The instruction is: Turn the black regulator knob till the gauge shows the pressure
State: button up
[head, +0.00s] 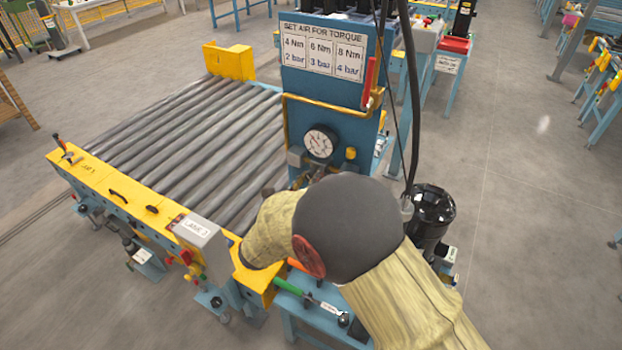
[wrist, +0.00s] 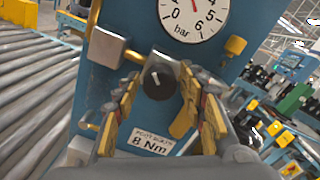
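The black regulator knob (wrist: 159,80) sits on the blue panel in the middle of the wrist view, with a pale mark on its face. My gripper (wrist: 159,92) is open, one yellow-padded finger on each side of the knob, with a visible gap at both sides. The pressure gauge (wrist: 195,14) is above the knob; its top is cut off. In the head view the gauge (head: 320,142) is whole but small, and my arm hides the knob.
The sign (head: 323,53) pairs 4 Nm with 2 bar, 6 Nm with 3 bar, 8 Nm with 4 bar. A label (wrist: 152,140) below the knob reads 8 Nm. A metal block (wrist: 106,47) and yellow fitting (wrist: 235,45) flank the knob. A roller conveyor (head: 190,130) lies left.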

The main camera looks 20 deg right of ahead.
jog(key=c, duration=0.9)
jog(key=shift+m, duration=0.3)
jog(key=m+b, duration=0.2)
jog(key=m, duration=0.1)
jog(key=shift+f+m, duration=0.15)
jog(key=shift+m, duration=0.15)
jog(key=m+b, duration=0.3)
jog(key=m, duration=0.1)
jog(key=shift+m, duration=0.3)
jog(key=m+b, duration=0.5)
jog(key=shift+f+m+h, duration=0.1)
jog(key=shift+m+h, duration=0.2)
jog(key=shift+m+b, duration=1.65)
jog(key=shift+m, duration=0.25)
jog(key=o, duration=1.1)
jog(key=shift+c, duration=0.2)
